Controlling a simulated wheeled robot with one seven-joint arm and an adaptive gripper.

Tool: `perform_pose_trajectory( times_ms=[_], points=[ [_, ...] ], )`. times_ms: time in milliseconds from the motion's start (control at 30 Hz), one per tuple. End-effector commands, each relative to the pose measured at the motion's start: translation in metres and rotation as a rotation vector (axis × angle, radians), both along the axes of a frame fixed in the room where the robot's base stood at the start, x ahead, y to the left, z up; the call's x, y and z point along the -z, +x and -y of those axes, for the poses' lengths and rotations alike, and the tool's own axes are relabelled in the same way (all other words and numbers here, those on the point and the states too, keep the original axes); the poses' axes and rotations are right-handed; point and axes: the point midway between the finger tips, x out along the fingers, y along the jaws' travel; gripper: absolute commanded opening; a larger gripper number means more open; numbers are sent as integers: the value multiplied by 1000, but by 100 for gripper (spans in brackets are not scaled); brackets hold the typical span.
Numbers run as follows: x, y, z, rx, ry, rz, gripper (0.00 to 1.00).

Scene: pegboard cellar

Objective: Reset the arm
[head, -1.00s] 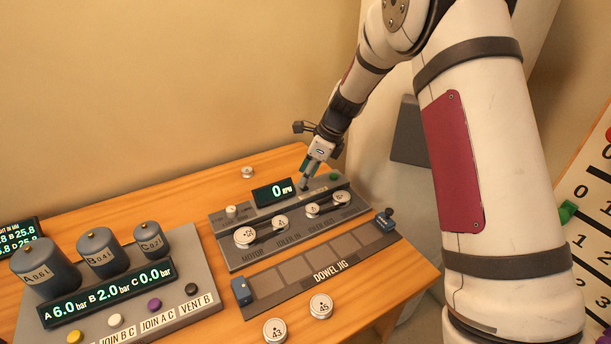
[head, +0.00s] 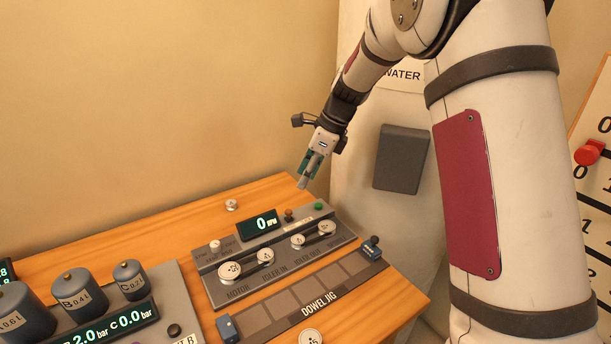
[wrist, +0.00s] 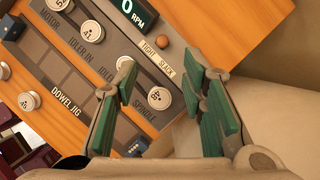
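My arm reaches down from the upper right in the head view. My gripper (head: 304,183) hangs in the air near the table's far right corner, above and behind the grey belt-drive panel (head: 207,262). The gripper also shows in the wrist view (wrist: 162,78), with its green-padded fingers spread wide and nothing between them. Below the fingers, a brown knob (wrist: 158,97) stands beside the TIGHT SLACK label. The same knob shows uncovered in the head view (head: 289,215). The gripper looks clear of the panel.
The dowel jig (head: 280,325) lies in front of the panel. Gauge cylinders (head: 75,290) stand at the left. A loose white roller (head: 232,204) sits behind the panel.

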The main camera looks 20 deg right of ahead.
Motion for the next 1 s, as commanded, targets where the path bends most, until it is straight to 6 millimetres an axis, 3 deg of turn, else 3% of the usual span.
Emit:
perform_pose_trajectory(
  times_ms=[133,267,400,600,800,1000],
  points=[
    [-6,-4,-1,-22,-7,11,38],
    [-33,-29,-2,-150,-49,69,38],
    [-71,-76,-4,-386,-131,164,38],
    [-110,-152,-5,-746,-265,287,38],
    [-129,-229,-2,-1106,-413,386,38],
    [-130,-302,6,-1469,-572,451,38]
  ],
)
